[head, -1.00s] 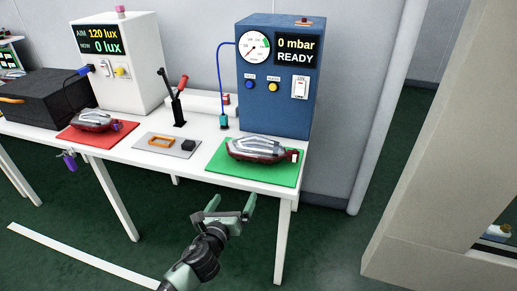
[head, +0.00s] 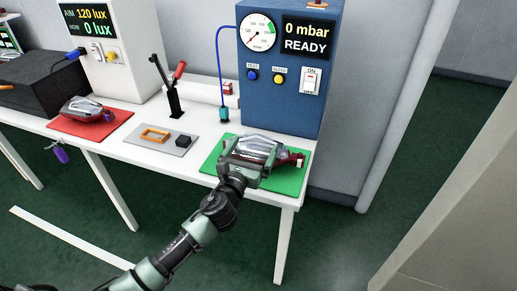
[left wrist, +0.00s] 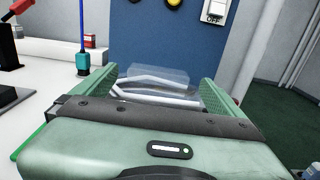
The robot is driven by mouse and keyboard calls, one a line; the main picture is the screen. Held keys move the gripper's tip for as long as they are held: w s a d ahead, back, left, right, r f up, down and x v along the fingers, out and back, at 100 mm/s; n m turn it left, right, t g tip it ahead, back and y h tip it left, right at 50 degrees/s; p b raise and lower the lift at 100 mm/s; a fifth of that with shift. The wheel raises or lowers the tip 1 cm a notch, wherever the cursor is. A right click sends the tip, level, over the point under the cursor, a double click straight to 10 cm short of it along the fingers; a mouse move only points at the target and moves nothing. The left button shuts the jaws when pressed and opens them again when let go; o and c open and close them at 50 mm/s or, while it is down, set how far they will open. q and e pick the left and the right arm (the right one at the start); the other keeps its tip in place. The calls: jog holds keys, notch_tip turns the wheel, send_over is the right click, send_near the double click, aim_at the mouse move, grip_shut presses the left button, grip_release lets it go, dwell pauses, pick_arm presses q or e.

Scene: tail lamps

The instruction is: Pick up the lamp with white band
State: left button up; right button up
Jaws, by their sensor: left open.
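A lamp with a clear silvery top and a dark red body (head: 292,160) lies on the green mat (head: 212,168) at the table's right end. In the earlier head frame its right end shows a small white patch; now my gripper hides much of it. My left gripper (head: 250,150) is open over this lamp, and in the left wrist view the lamp (left wrist: 158,90) shows between the two fingers. I cannot tell whether the fingers touch it. A similar lamp (head: 88,110) with a purple mark at its right end lies on the red mat (head: 62,127). My right gripper is out of view.
A blue gauge box (head: 285,105) reading 0 mbar stands just behind the green mat. A grey plate (head: 168,148) with an orange frame and a black block lies to the left. A black lever stand (head: 174,102) rises behind it.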

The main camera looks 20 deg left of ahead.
aim_at(257, 141)
pick_arm(q)
jog(key=w, duration=0.4)
jog(key=shift+w, duration=0.4)
jog(key=shift+c, duration=0.3)
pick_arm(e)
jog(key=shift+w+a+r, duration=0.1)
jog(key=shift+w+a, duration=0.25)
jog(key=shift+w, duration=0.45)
pick_arm(q)
jog(key=c, duration=1.5)
jog(key=shift+r, duration=0.1)
jog(key=shift+c, duration=0.6)
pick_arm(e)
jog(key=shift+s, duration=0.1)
